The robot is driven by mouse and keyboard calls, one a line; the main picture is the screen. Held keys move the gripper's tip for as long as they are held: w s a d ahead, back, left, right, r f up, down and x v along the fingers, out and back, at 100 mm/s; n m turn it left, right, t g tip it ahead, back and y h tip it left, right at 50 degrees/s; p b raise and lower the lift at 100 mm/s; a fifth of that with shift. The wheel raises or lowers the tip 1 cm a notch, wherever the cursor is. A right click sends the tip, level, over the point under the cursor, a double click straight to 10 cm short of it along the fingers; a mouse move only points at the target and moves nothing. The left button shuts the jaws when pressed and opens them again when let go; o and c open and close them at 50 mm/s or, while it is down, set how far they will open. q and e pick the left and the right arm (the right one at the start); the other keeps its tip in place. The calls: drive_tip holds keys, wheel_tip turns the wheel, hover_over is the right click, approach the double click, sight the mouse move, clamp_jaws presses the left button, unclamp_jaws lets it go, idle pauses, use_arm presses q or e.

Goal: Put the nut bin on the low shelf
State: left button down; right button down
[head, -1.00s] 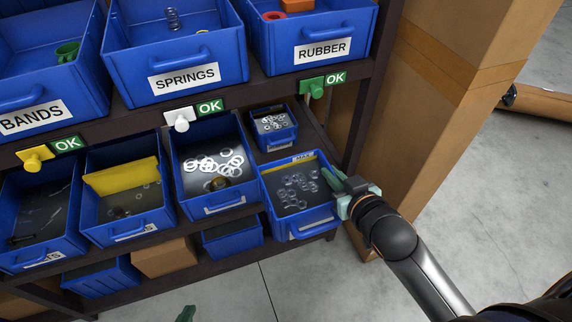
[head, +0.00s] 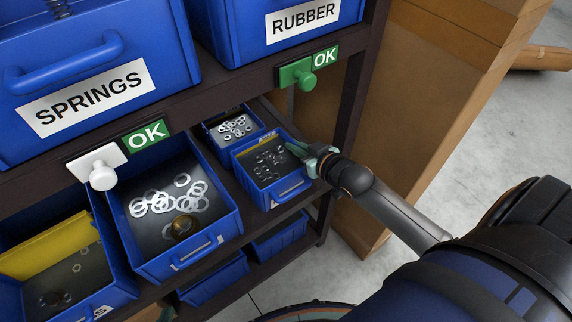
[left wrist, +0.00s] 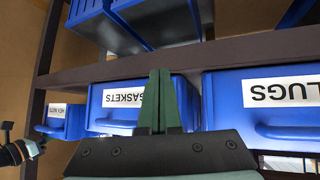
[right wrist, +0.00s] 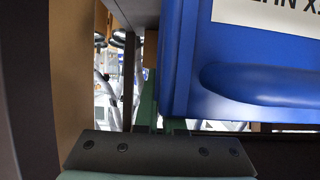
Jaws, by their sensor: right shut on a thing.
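The nut bin, a small blue bin (head: 270,180) with hex nuts inside, is at the right end of the middle shelf (head: 228,180), in front of a smaller blue bin. My right gripper (head: 303,152) is shut on its right side wall. In the right wrist view the bin's blue front (right wrist: 250,80) and upside-down label fill the right; its grip is partly hidden. The left wrist view shows the nut bin (left wrist: 62,120) at left. My left gripper (left wrist: 165,100) is shut and empty, before the gaskets bin. The low shelf (head: 318,238) is below, holding blue bins.
The smaller bin (head: 232,127) holds washers or nuts. The gasket bin (head: 180,235) with white rings stands to the left. A dark shelf post (head: 355,100) and cardboard boxes (head: 420,120) are close on the right. Low-shelf bins (head: 213,280) (head: 282,238) occupy space beneath.

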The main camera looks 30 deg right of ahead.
sight(294, 165)
drive_tip(key=shift+f, duration=0.9)
wheel_tip(294, 165, down, 3)
drive_tip(key=shift+f+b, duration=0.1)
drive_tip(key=shift+b, duration=0.75)
drive_tip(key=shift+f, duration=0.2)
use_arm(q)
drive_tip(key=shift+a+f, duration=0.5)
drive_tip(key=shift+f, duration=0.1)
drive_tip(key=shift+w, duration=0.1)
use_arm(e)
drive_tip(key=c, duration=1)
unclamp_jaws()
drive_tip(key=shift+f, duration=0.1)
use_arm(q)
drive_tip(key=shift+w+d+r, duration=0.1)
drive_tip(key=shift+d+r, duration=0.05)
drive_tip(key=shift+r, duration=0.05)
